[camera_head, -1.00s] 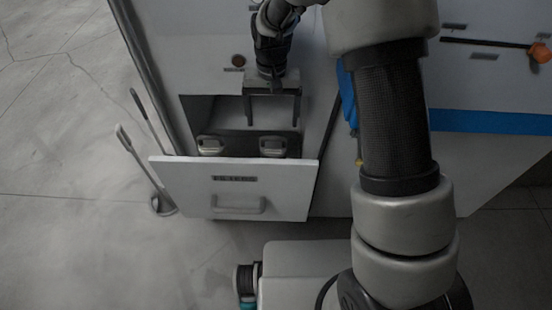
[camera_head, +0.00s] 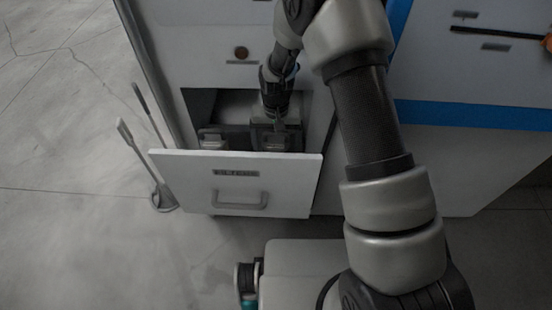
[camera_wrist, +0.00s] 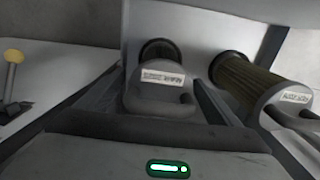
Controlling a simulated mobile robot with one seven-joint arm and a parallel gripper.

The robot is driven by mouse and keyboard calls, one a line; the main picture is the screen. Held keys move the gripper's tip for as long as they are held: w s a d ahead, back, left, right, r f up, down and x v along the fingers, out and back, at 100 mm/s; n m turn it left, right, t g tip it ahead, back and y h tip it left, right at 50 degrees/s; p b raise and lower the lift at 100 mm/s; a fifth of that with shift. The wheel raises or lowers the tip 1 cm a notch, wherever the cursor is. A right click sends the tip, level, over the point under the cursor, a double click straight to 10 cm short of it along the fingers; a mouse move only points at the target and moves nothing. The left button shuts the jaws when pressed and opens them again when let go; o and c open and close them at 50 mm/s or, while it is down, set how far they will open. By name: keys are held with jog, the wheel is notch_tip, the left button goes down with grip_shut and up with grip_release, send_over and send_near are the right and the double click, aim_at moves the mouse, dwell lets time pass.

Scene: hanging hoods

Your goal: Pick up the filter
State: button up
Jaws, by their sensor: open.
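Two filters with grey handled caps and white labels sit in the open drawer (camera_head: 236,172). The left filter (camera_head: 212,141) stands free in the head view. The right filter (camera_head: 276,144) is under my gripper (camera_head: 275,133), which reaches down into the drawer. In the wrist view my gripper (camera_wrist: 158,78) is open, with one finger on each side of the near filter (camera_wrist: 160,92). Whether the fingers touch it I cannot tell. The other filter (camera_wrist: 265,92), with a ribbed brown body, lies outside the fingers to the right.
The drawer front with its handle (camera_head: 240,200) stands out from a white cabinet (camera_head: 200,50). Long-handled tools (camera_head: 150,165) stand by the cabinet's left side.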

jog(key=shift+f, duration=0.3)
jog(key=shift+r, duration=0.15)
jog(key=c, duration=1.2)
